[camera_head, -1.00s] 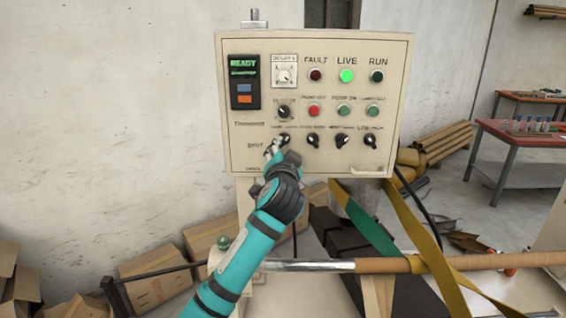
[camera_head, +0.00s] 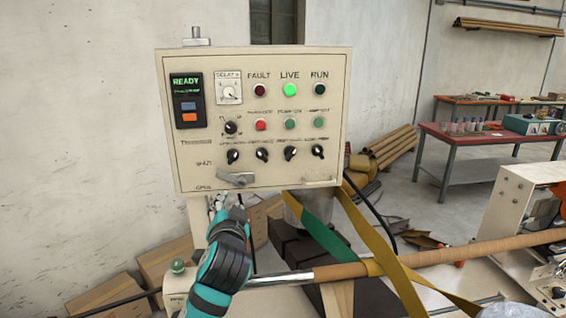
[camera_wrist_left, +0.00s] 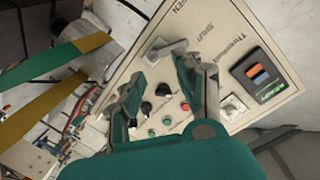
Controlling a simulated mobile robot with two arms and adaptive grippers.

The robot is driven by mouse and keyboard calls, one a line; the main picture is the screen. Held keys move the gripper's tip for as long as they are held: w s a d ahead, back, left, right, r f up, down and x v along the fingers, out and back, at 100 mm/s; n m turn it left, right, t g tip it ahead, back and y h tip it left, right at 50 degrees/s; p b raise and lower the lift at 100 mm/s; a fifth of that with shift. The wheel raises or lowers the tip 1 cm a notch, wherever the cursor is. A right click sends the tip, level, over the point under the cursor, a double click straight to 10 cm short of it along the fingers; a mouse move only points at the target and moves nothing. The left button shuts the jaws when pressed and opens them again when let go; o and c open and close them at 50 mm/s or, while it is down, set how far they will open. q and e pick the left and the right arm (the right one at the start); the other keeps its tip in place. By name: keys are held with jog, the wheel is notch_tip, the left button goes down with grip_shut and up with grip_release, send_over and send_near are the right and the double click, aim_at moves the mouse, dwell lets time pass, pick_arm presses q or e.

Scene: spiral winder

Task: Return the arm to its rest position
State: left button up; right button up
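My left gripper (camera_head: 228,208) is just below the lower edge of the cream control panel (camera_head: 190,140) in the head view, with the teal arm rising from the bottom. In the left wrist view the two fingers of the left gripper (camera_wrist_left: 160,80) are apart with nothing between them, and the panel face shows past them. A grey lever handle (camera_head: 236,179) is at the panel's lower left, near the SHUT and OPEN labels. The lever also shows in the left wrist view (camera_wrist_left: 168,47), clear of the fingers. My right gripper is in neither view.
A long roller bar (camera_head: 440,257) crosses in front, with yellow and green straps (camera_head: 385,250) over it. Cardboard boxes (camera_head: 110,295) lie at the lower left. A red-topped table (camera_head: 475,140) stands at the back right. The wall side left of the panel is open.

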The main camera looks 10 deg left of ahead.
pick_arm(q)
jog(key=s+a+f+n+g+h, duration=0.1)
jog(key=s+f+g, duration=0.2)
jog(key=s+f, duration=0.65)
jog(key=s+f+g+h, duration=0.1)
jog(key=s+f+g, duration=0.35)
jog(key=f, duration=0.75)
jog(key=s+f+g+h, duration=0.1)
jog(key=s+f+g, duration=0.3)
jog(key=s, duration=0.9)
jog(key=s+f+g+h, duration=0.1)
jog(key=s+f, duration=0.6)
jog(key=s, duration=0.5)
notch_tip(320, 180, down, 30)
jog(key=g+b, duration=0.1)
jog(key=b, duration=0.6)
jog(key=s+a+f+b, duration=0.1)
jog(key=s+f+b, duration=0.2)
jog(key=s+f, duration=0.5)
jog(key=s+a+f+g+b, duration=0.1)
jog(key=s+f+b, duration=0.3)
jog(key=s+f, duration=0.5)
notch_tip(320, 180, down, 9)
jog(key=shift+s+a, duration=0.2)
jog(key=shift+a, duration=0.3)
